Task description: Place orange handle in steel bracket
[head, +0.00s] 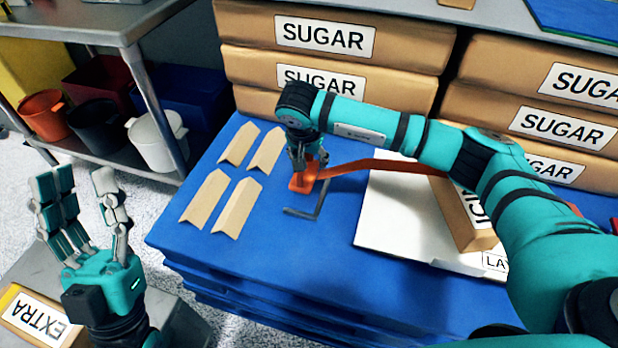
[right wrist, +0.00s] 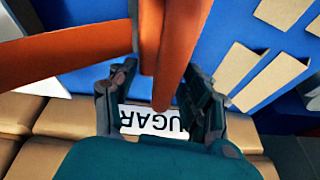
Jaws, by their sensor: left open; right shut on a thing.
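The orange handle (head: 365,165) is a long bar with a blocky end near the middle of the blue surface in the head view. My right gripper (head: 308,160) is shut on it close to that end, pointing down. In the right wrist view the orange handle (right wrist: 165,45) passes between the fingers of my right gripper (right wrist: 160,90). The steel bracket (head: 318,203) is a thin grey angled piece just below the handle's end in the head view. I cannot tell whether they touch. My left gripper (head: 82,195) is open and empty at the left, fingers up.
Several tan angled strips (head: 238,207) lie left of the handle. A white board (head: 395,220) with a labelled box on it is to the right. Sugar boxes (head: 330,35) are stacked behind. A metal shelf with pots (head: 155,140) stands at the left.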

